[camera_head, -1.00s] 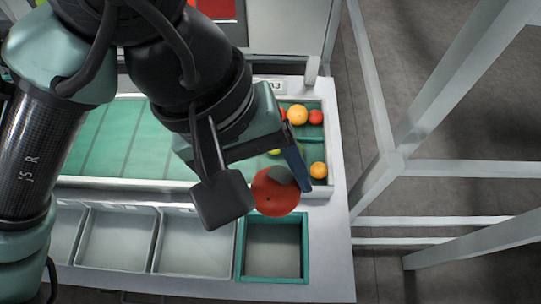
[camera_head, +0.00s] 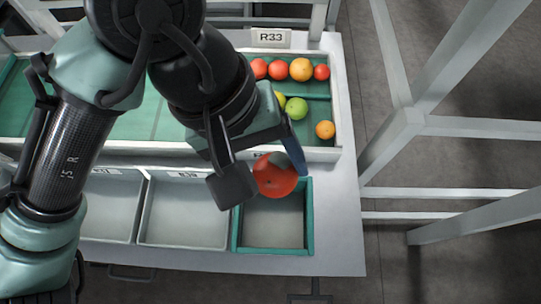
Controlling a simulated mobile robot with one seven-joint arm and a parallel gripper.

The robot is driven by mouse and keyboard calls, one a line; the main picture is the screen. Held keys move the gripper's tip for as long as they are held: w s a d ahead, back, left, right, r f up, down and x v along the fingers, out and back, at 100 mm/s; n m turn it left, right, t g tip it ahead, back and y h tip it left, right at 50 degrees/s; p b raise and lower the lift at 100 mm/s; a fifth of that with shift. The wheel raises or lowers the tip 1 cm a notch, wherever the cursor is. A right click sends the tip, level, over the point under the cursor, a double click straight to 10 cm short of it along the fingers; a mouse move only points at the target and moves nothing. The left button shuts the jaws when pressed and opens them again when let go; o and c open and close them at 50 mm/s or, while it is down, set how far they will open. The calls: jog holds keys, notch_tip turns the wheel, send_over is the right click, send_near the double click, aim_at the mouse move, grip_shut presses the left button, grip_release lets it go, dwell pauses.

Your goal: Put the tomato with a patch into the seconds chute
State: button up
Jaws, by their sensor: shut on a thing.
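My gripper (camera_head: 262,178) is shut on a red tomato (camera_head: 275,178). The tomato has a grey patch on its upper right side, next to the blue-faced finger. The gripper holds it over the back part of a teal-rimmed bin (camera_head: 308,228) at the right end of the front row. That bin's grey floor looks empty; part of its back rim is hidden by the tomato and gripper. No label reading "seconds" is legible, so I cannot tell from writing whether this bin is the seconds chute.
Behind is a white-edged tray (camera_head: 343,118) with a green floor, holding several red, orange and green tomatoes. A sign R33 (camera_head: 270,37) stands behind it. Grey bins (camera_head: 187,212) stand left of the teal one. White frame posts (camera_head: 400,145) rise at right.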

notch_tip(320, 180, down, 27)
jog(key=b, duration=1.9)
jog(key=shift+f+b, duration=0.15)
jog(key=shift+b, duration=0.15)
jog(key=shift+f+b, duration=0.4)
jog(key=shift+f, duration=0.3)
jog(key=o, duration=0.9)
jog(key=shift+c, duration=0.2)
jog(key=shift+a, duration=0.1)
jog(key=shift+c, duration=1)
notch_tip(320, 180, up, 7)
jog(key=p, duration=0.7)
jog(key=shift+p, duration=0.3)
